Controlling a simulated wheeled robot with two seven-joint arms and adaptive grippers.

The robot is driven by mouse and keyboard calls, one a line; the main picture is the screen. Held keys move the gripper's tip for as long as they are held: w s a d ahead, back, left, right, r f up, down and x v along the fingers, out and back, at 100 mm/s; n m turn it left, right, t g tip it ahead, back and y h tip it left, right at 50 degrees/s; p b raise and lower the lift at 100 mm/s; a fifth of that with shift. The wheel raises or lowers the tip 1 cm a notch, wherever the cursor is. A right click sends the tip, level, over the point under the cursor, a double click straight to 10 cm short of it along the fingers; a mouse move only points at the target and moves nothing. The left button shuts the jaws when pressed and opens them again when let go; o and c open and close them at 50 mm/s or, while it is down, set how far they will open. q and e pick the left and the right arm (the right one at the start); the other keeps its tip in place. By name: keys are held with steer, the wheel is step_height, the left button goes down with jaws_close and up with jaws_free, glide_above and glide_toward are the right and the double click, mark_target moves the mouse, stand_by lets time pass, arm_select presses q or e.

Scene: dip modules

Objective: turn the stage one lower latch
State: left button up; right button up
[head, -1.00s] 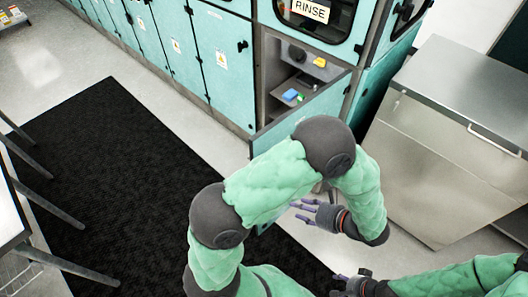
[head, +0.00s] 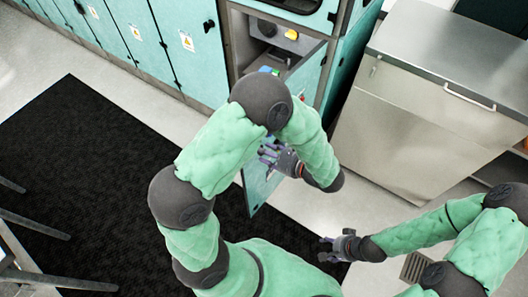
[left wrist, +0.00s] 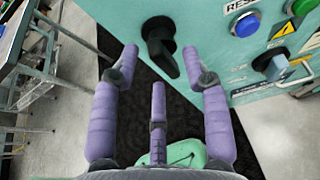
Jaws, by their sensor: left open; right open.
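A black latch (left wrist: 160,45) with a lever pointing down and slightly right is on a teal panel (left wrist: 205,20) in the left wrist view. My left gripper (left wrist: 165,65) is open, with its purple fingers on both sides of the latch's lower part in the picture; I cannot tell whether they touch it. In the head view my left gripper (head: 272,157) is in front of the open teal door (head: 260,190), and the latch cannot be made out there. My right gripper (head: 328,248) is open and empty over the floor, lower right of the left one.
A blue button (left wrist: 246,24) and a green button (left wrist: 303,6) are on the panel right of the latch. An open compartment with a yellow knob (head: 291,34) is behind my left arm. A steel cabinet (head: 425,120) stands to the right. A black mat (head: 90,170) covers free floor.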

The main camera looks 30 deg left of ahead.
arm_select(q)
steer(key=shift+a+f, duration=0.15)
steer(key=shift+a, duration=0.3)
jaws_close()
